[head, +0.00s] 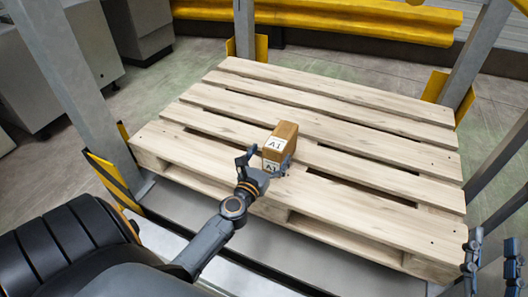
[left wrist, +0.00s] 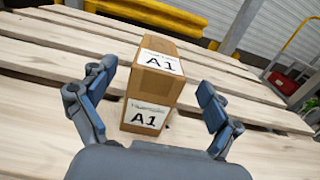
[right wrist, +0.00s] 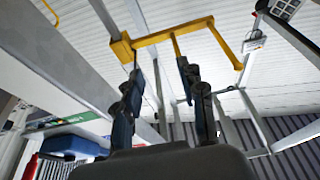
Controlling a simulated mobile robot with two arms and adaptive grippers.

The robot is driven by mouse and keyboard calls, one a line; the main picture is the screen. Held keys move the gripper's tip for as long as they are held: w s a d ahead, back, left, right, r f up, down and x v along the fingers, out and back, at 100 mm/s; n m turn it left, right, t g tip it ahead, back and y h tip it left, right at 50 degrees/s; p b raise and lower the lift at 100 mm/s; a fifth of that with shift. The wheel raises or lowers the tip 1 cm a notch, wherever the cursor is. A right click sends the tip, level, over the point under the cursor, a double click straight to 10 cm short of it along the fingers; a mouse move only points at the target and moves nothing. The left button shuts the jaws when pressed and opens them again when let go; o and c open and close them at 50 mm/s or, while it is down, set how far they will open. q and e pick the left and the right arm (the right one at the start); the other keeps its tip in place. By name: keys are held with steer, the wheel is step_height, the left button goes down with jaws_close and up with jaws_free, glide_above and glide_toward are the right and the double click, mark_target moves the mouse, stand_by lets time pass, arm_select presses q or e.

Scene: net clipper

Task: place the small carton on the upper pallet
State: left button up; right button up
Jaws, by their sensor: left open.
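The small carton (head: 285,136) is a brown box with white A1 labels. It rests on the slats of the wooden pallet (head: 385,147), near the pallet's middle. My left gripper (head: 265,164) is open at the carton's near end. In the left wrist view the carton (left wrist: 157,85) stands between and just beyond the spread fingers, with a visible gap on each side. My right gripper (head: 490,262) is at the lower right of the head view, off the pallet's right corner. In the right wrist view its fingers (right wrist: 163,95) are apart with nothing between them.
Grey rack posts with yellow guards stand around the pallet, such as the left post (head: 65,85) and the back right post (head: 475,60). A yellow rail (head: 350,18) runs behind. Grey cabinets (head: 75,50) stand at the left. The pallet's other slats are bare.

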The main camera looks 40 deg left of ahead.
arm_select(q)
steer(key=v, duration=0.4)
steer(key=shift+s+f, duration=0.1)
steer(key=shift+s, duration=0.1)
steer(key=s+d+r+n+t+h, duration=0.2)
steer(key=s+d+r+n+h, duration=0.2)
steer(key=d+r+n, duration=0.7)
steer(key=s+d+r+n+t+h, duration=0.3)
steer(key=d+r+n+h, duration=0.3)
steer(key=d+r+n, duration=0.5)
steer(key=s+r+n, duration=0.1)
steer(key=n, duration=0.7)
steer(key=shift+d+r+b, duration=0.2)
steer(key=shift+d+b, duration=0.1)
steer(key=shift+d, duration=0.05)
arm_select(e)
steer(key=r+t, duration=0.1)
steer(key=s+r, duration=0.1)
steer(key=shift+r+t+y, duration=0.4)
